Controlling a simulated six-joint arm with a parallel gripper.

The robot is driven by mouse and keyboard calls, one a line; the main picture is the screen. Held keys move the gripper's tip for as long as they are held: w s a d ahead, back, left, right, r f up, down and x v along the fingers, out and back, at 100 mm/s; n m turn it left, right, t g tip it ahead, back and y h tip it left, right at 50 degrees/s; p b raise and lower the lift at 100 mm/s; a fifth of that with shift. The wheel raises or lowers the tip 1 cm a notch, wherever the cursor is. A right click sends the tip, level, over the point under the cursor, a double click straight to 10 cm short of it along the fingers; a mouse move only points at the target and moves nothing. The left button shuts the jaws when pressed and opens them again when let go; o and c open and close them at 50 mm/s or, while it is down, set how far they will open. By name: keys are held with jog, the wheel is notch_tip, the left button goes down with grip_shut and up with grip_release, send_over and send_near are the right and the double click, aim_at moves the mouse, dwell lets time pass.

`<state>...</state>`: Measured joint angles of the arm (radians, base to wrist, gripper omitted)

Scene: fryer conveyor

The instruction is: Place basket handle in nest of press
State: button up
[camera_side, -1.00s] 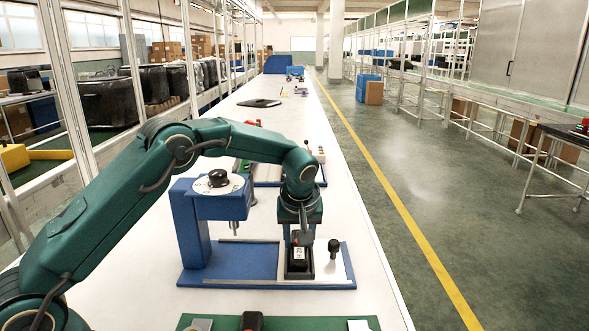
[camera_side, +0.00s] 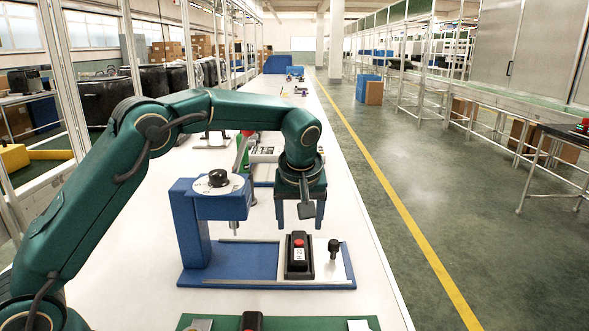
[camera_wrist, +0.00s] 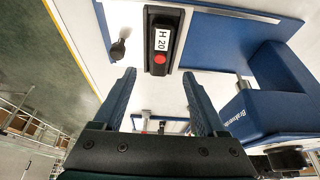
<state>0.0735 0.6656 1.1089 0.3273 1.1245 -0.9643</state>
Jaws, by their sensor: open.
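The basket handle (camera_side: 299,254) is a black block with a red button and a white label; in the wrist view the handle (camera_wrist: 160,45) reads "H 20". It sits in a black nest (camera_side: 291,275) on the white plate of the press base. The blue press (camera_side: 208,215) stands to its left, with a round white dial and black knob on top and a ram pointing down. My gripper (camera_side: 307,224) is open and empty, above the handle and apart from it. In the wrist view my gripper (camera_wrist: 158,98) has its fingers either side, short of the handle.
A black knob on a post (camera_side: 334,248) stands right of the nest. A green mat (camera_side: 300,323) with another black-and-red piece lies at the front. Trays and other items lie farther along the white table (camera_side: 350,220). The table's right edge is close by.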

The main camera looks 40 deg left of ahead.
jog(key=s+d+r+m+h, duration=0.1)
jog(key=s+d+r+m, duration=0.1)
jog(key=s+r, duration=0.55)
jog(key=s+f+m+t+h, duration=0.1)
jog(key=s+m, duration=0.2)
jog(key=s, duration=0.5)
jog(key=s+d+f+m+t+h, duration=0.1)
jog(key=s+m, duration=0.3)
jog(key=s, duration=0.5)
jog(key=shift+d+f, duration=0.25)
jog(key=shift+f, duration=0.25)
